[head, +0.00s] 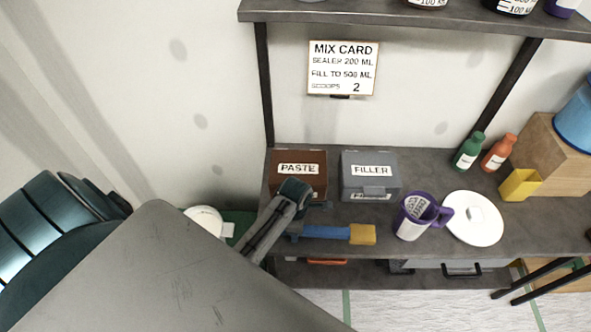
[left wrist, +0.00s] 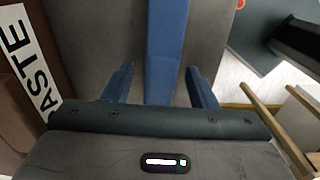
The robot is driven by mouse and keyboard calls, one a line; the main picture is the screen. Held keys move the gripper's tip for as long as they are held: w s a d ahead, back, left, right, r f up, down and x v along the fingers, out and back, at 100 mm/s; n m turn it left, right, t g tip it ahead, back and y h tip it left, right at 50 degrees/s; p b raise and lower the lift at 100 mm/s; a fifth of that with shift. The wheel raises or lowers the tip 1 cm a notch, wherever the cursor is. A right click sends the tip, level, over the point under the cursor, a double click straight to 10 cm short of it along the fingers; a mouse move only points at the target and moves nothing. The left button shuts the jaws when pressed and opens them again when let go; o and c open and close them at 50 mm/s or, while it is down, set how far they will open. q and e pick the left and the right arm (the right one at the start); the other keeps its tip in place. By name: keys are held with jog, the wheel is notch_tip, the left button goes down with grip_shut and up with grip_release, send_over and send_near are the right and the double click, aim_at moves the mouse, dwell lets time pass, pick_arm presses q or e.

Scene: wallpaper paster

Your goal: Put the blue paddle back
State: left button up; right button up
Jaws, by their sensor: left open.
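The blue paddle (head: 326,232) lies along the front of the grey shelf, with a yellow block-like end (head: 362,234) pointing right. Its left end is partly hidden by my left arm. In the left wrist view, a blue bar (left wrist: 166,45), which looks like the paddle's handle, runs down between the two blue fingers of my left gripper (left wrist: 160,70). The fingers are open, with a gap visible on each side of the bar. My right gripper is not in view.
A brown PASTE box (head: 285,169) and a grey FILLER box (head: 371,175) stand behind the paddle. A purple mug (head: 411,229) and white lid (head: 484,226) are to its right. Green (head: 467,154) and orange (head: 497,155) bottles stand further back. A MIX CARD (head: 343,68) hangs above.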

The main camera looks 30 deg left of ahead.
pick_arm(q)
jog(key=shift+f, duration=0.2)
jog(key=shift+r, duration=0.3)
notch_tip(320, 180, up, 4)
jog(key=b, duration=0.2)
jog(key=shift+d+f+b, duration=0.1)
jog(key=shift+f+b, duration=0.05)
jog(key=shift+b, duration=0.25)
notch_tip(320, 180, up, 7)
jog(key=shift+s+f+b, duration=0.15)
jog(key=shift+f+b, duration=0.05)
jog(key=shift+b, duration=0.25)
